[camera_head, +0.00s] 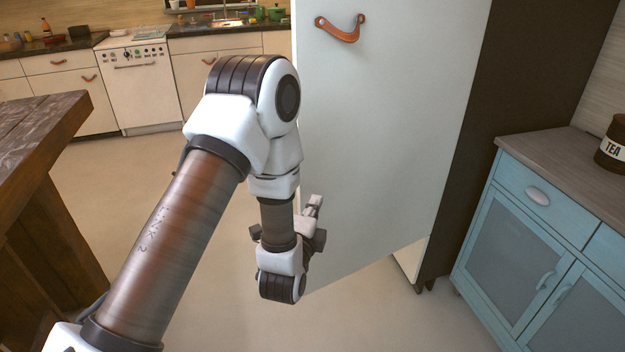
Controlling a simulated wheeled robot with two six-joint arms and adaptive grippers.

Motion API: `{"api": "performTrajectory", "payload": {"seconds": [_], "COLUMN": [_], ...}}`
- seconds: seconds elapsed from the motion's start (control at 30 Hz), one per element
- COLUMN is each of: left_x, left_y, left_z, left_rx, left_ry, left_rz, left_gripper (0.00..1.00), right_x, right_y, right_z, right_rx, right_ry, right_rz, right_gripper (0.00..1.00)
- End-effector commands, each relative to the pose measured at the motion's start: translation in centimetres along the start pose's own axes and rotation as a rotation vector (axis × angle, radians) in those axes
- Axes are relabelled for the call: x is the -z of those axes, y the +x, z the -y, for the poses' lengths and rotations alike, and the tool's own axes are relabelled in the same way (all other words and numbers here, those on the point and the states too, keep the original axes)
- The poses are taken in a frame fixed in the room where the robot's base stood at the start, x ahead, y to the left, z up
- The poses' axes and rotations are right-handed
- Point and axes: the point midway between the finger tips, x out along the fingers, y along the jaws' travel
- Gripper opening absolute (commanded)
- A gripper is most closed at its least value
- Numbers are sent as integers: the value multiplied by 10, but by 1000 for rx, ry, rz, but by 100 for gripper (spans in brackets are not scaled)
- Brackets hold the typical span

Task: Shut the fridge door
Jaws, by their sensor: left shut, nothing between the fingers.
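The fridge door (390,130) is a large pale panel with a brown leather pull (341,29) near its top. It stands ajar; a pale strip of the fridge (410,262) shows beyond the door's lower right edge, and its dark side (505,100) is at the right. My left gripper (315,204) is at the door's lower left edge, overlapping the door in the view. Its fingers are together and hold nothing. I cannot tell whether it touches the door. My left arm hides part of the door's left edge. My right gripper is not in view.
A blue cabinet (535,197) with a tea tin (613,148) on top stands right of the fridge. A wooden table (40,130) is at the left. A counter with a stove (138,80) runs along the back. Open floor (120,190) lies between.

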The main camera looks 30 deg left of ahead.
Motion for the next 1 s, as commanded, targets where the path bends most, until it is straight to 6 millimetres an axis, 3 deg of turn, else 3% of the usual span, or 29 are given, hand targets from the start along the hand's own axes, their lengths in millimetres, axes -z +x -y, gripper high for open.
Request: {"api": "performTrajectory", "payload": {"seconds": [0.23, 0.4, 1.0], "left_x": [0, -22, -30], "left_y": [55, 73, 80], "left_z": [2, 1, -1], "left_rx": [1, -2, -3], "left_ry": [-2, -3, -3], "left_rz": [0, 1, -6], "left_gripper": [0, 0, 0], "right_x": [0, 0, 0], "right_y": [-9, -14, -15], "right_z": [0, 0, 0], "right_rx": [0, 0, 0], "right_ry": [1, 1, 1], "right_rz": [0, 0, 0], "right_gripper": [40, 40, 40]}}
